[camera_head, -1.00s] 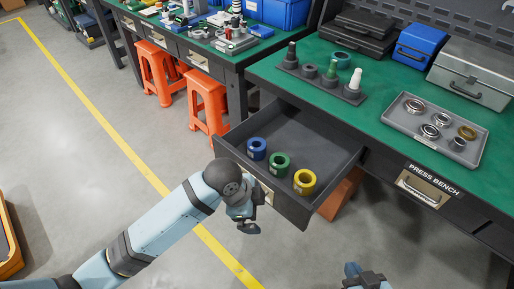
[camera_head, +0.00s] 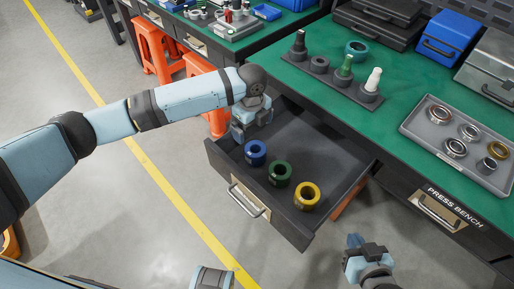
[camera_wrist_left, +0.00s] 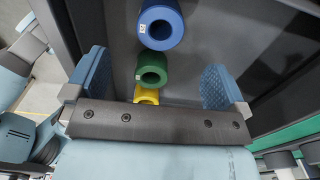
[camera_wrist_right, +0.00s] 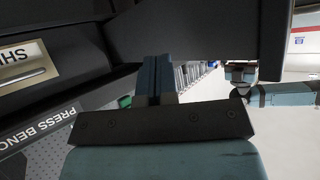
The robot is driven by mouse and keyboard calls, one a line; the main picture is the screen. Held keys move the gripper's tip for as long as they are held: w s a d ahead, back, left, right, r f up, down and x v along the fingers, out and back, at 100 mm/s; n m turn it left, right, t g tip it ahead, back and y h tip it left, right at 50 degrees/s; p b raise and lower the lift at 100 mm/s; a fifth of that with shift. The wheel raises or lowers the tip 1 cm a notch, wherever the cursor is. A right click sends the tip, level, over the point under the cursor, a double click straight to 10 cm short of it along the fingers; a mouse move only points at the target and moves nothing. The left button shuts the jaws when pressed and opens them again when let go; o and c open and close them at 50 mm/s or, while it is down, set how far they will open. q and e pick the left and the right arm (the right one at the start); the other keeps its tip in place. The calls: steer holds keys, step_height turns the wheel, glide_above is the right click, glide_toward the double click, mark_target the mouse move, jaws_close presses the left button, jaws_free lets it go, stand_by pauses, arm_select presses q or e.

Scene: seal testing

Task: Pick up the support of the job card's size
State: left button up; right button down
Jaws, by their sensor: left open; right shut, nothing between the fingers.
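An open drawer (camera_head: 330,165) holds three ring-shaped supports in a row: a blue support (camera_head: 256,153), a green support (camera_head: 280,173) and a yellow support (camera_head: 307,195). My left gripper (camera_head: 240,135) is at the drawer's left side, just behind the blue support. In the left wrist view its open fingers (camera_wrist_left: 155,82) are empty; the blue (camera_wrist_left: 160,24), green (camera_wrist_left: 152,68) and yellow (camera_wrist_left: 146,95) supports line up beyond and between them. My right gripper (camera_head: 356,243) is shut and empty in front of the bench, right of the drawer. No job card is readable.
On the green bench top (camera_head: 400,80) stand a dark holder (camera_head: 320,66) with pegs, a teal ring (camera_head: 357,48) and a grey tray (camera_head: 425,130) of metal rings. The drawer's front panel (camera_head: 250,195) juts over the floor. Orange stools (camera_head: 157,50) stand behind my left arm.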

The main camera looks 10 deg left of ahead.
arm_select(q)
steer(key=b, duration=0.1)
glide_above(256, 150)
steer(key=s, duration=0.2)
steer(key=f, duration=0.6)
steer(key=shift+w+a, duration=0.2)
steer(key=shift+a, duration=0.1)
steer(key=f, duration=0.2)
steer(key=f+b, duration=0.1)
steer(key=f, duration=0.2)
steer(key=shift+d+f+b, duration=0.3)
steer(key=shift+d+b, duration=0.1)
steer(key=shift+r, duration=0.1)
steer(key=c, duration=1.3)
steer(key=shift+r, duration=0.1)
